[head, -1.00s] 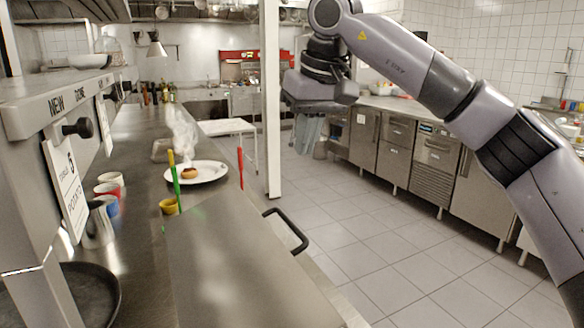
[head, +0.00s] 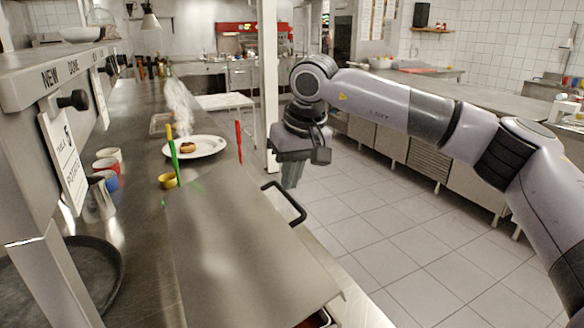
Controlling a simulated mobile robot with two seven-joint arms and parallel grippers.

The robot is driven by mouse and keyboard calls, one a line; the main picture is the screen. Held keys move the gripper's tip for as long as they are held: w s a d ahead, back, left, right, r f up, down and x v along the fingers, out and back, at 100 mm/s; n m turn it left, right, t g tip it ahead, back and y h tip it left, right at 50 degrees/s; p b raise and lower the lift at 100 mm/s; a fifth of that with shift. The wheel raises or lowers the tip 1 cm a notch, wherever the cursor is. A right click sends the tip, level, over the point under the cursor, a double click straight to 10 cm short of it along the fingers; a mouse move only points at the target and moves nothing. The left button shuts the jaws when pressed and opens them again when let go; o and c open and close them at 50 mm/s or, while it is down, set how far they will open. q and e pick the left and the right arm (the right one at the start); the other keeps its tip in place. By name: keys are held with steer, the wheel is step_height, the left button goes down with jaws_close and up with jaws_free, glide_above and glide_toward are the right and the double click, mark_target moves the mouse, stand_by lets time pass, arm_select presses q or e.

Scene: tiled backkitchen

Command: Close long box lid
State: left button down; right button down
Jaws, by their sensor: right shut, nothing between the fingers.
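The long box's lid (head: 250,250) is a flat grey metal panel at the near end of the counter. A black bar handle (head: 286,204) sticks out at its right side. A dark gap with something reddish shows under the lid's near edge at the bottom of the view, so the lid is not flush there; most of the box is hidden. My right gripper (head: 292,178) points down, shut and empty, over the floor side of the counter. In the picture it is just above the handle and appears apart from it. My left gripper is not in view.
Cups (head: 107,165) and a dark pan (head: 88,270) are at left, under a shelf (head: 50,75). Tiled floor is open at right.

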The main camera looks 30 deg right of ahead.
steer(key=d+f+y+b, duration=0.3)
steer(key=f+b, duration=0.5)
steer(key=f, duration=0.3)
steer(key=shift+s+m+y+b, duration=0.2)
steer(key=shift+m+y+b, duration=0.15)
steer(key=shift+y, duration=0.45)
steer(key=v, duration=0.7)
steer(key=shift+r, duration=0.35)
steer(key=shift+d, duration=0.15)
